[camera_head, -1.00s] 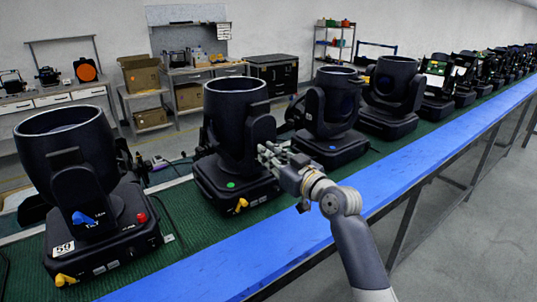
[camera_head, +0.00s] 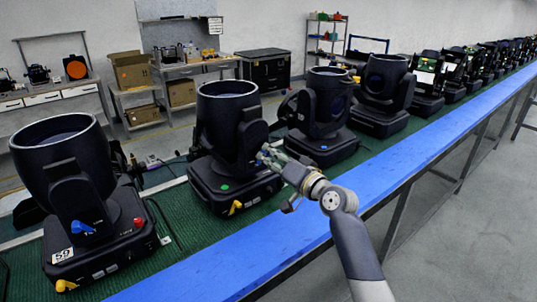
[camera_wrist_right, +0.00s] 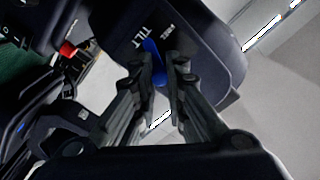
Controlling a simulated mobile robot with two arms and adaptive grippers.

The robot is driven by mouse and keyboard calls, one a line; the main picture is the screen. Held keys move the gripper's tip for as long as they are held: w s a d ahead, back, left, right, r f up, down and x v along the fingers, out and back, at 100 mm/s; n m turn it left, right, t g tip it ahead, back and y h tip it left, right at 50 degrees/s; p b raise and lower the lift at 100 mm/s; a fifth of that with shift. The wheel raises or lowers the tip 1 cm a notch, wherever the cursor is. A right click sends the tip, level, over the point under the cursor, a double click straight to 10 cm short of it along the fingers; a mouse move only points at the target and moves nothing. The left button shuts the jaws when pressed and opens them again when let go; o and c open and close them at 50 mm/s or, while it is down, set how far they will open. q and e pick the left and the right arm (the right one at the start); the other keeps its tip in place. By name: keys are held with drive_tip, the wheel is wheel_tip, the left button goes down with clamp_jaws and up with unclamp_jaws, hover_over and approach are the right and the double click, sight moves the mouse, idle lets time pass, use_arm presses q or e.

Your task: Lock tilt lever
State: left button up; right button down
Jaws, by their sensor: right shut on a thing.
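The blue tilt lever (camera_wrist_right: 151,48) sits beside the white "TILT" print on the dark yoke arm of a moving-head par can (camera_head: 225,110) in the middle of the row. My right gripper (camera_wrist_right: 162,76) is shut on the lever, its two fingers on either side of the lower end. In the head view my right gripper (camera_head: 266,156) reaches the right side of the par can from the front right. The fingers partly hide the lever there. My left gripper is in neither view.
Another par can marked 59 (camera_head: 66,160) stands at the left with a blue lever of its own. More par cans (camera_head: 323,105) line the green belt to the right. The blue rail (camera_head: 300,230) runs along the front edge. Shelves and benches stand behind.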

drive_tip(key=shift+f+m, duration=0.35)
drive_tip(key=shift+m, duration=0.15)
drive_tip(key=c, duration=1.6)
unclamp_jaws()
drive_tip(key=shift+r, duration=0.1)
drive_tip(key=shift+w, duration=0.1)
drive_tip(key=v, duration=1.2)
